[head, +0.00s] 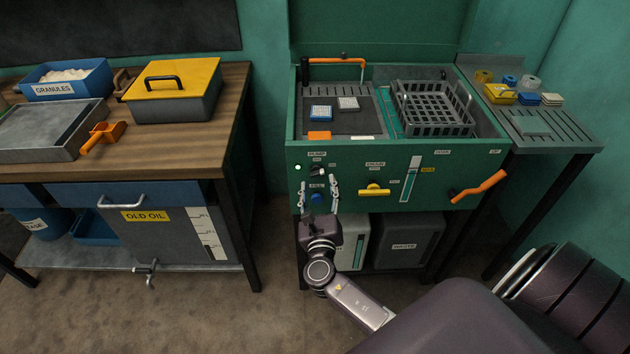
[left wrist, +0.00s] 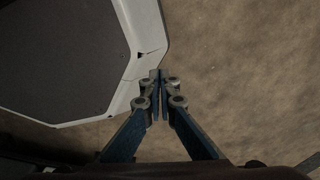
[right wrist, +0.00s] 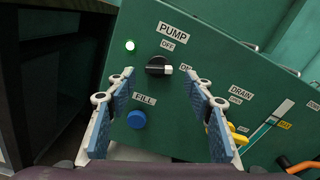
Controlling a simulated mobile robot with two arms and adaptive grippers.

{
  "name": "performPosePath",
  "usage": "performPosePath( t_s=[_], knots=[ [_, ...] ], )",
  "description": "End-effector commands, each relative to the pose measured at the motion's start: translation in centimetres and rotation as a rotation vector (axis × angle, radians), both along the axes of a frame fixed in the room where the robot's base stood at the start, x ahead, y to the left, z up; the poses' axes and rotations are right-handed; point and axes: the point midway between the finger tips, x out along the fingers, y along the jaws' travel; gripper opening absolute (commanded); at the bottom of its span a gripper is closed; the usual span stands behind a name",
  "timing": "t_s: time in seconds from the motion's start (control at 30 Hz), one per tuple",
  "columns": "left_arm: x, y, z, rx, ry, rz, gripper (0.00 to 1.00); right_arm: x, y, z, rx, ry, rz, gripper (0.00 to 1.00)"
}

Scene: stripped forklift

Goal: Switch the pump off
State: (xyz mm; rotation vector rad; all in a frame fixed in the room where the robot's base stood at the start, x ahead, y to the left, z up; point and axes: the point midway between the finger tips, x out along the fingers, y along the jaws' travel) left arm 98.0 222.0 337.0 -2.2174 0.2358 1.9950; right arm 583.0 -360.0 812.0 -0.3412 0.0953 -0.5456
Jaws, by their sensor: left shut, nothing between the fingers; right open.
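The pump switch is a black knob (right wrist: 159,66) with a white-tipped pointer on the green washer panel; it also shows small in the head view (head: 317,171). Its white tip points right, towards a partly hidden label; the OFF label is above it. A lamp (right wrist: 130,45) left of the knob glows green-white. My right gripper (right wrist: 160,76) is open in front of the panel, fingertips either side of the knob's lower edge. I cannot tell whether they touch it. My left gripper (left wrist: 159,76) is shut and empty above the floor.
A blue FILL button (right wrist: 137,119) sits below the knob, near the right gripper's left finger. A yellow drain handle (head: 374,190) and an orange lever (head: 478,187) stick out further right. A wooden workbench (head: 140,143) stands to the left.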

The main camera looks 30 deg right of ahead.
Motion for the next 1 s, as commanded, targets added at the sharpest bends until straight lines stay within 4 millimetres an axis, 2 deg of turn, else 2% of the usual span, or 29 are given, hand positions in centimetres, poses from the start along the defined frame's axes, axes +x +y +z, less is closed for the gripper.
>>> performPosePath(
  t_s=[0.1, 0.23, 0.57, 0.93, 1.0],
  knots=[
    [-0.1, 0.2, 0.1, 0.001, 0.002, 0.0, 0.0, 1.5, -0.9, 0.0, 0.0, 0.0, 0.0, 0.48],
    [-0.3, 0.9, 0.1, 0.01, 0.006, 0.001, 0.0, 2.5, -1.5, -0.1, 0.002, 0.002, 0.001, 0.48],
    [-0.8, 1.5, 0.1, 0.019, 0.013, 0.005, 0.0, 2.8, -1.7, -0.1, 0.004, 0.001, 0.001, 0.48],
    [-0.8, 1.5, 0.0, 0.018, 0.014, 0.004, 0.0, 2.8, -1.7, -0.1, 0.004, 0.001, 0.001, 0.07],
    [-0.9, 1.5, 0.0, 0.018, 0.014, 0.004, 0.0, 2.8, -1.7, -0.1, 0.004, 0.002, 0.001, 0.06]
  ],
)
